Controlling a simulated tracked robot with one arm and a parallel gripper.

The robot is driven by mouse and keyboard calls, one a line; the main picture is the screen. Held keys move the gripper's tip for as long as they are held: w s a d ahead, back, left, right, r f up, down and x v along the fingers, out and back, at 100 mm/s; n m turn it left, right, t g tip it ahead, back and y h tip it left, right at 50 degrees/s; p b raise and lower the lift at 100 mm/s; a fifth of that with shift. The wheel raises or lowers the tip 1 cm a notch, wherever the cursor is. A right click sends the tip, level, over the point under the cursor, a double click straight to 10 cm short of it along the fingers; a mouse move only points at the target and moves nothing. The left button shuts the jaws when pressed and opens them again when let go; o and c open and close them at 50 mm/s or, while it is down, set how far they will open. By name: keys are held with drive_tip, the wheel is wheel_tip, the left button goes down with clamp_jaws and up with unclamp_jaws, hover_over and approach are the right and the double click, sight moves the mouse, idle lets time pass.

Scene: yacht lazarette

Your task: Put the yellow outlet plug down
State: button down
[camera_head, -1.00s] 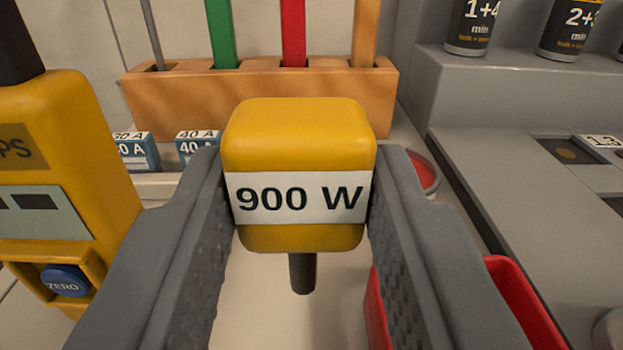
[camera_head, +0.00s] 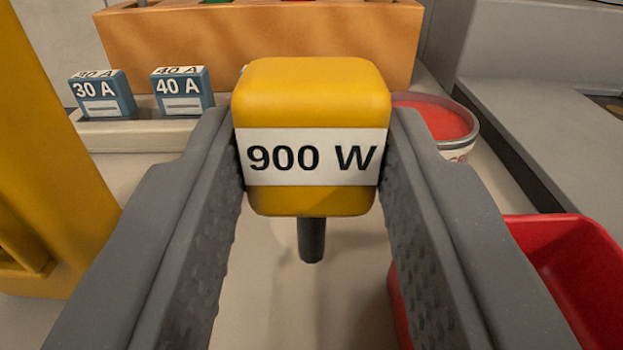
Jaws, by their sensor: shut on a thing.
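The yellow outlet plug (camera_head: 312,88) is a rounded block with a white label reading "900 W" and a dark prong pointing down. My gripper (camera_head: 313,160) is shut on it, with one grey finger on each side. The plug is upright. The prong's tip shows over the pale surface (camera_head: 270,310) below; I cannot tell for certain how far above it the tip is.
A red tray (camera_head: 575,265) stands at right, partly behind my right finger. A can with a red top (camera_head: 440,118) is behind the plug at right. Blue boxes marked 30 A (camera_head: 103,97) and 40 A (camera_head: 181,92) sit on a pale ledge. A yellow device (camera_head: 45,170) stands at left. An orange-brown rack (camera_head: 260,45) is behind.

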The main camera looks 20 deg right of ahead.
drive_tip(key=shift+f, duration=0.6)
drive_tip(key=c, duration=1)
unclamp_jaws()
drive_tip(key=shift+f, duration=0.1)
drive_tip(key=shift+s+f, duration=0.1)
drive_tip(key=shift+f, duration=0.05)
drive_tip(key=shift+s+r, duration=0.1)
drive_tip(key=shift+r, duration=0.5)
drive_tip(key=shift+s+a+r, duration=0.1)
drive_tip(key=shift+s+a, duration=0.05)
drive_tip(key=shift+s, duration=0.2)
drive_tip(key=shift+r+p+v, duration=0.15)
drive_tip(key=shift+p+v, duration=0.3)
drive_tip(key=shift+v, duration=2.3)
drive_tip(key=shift+r+p+v, duration=0.15)
drive_tip(key=shift+p+v, duration=0.3)
drive_tip(key=shift+v, duration=2.25)
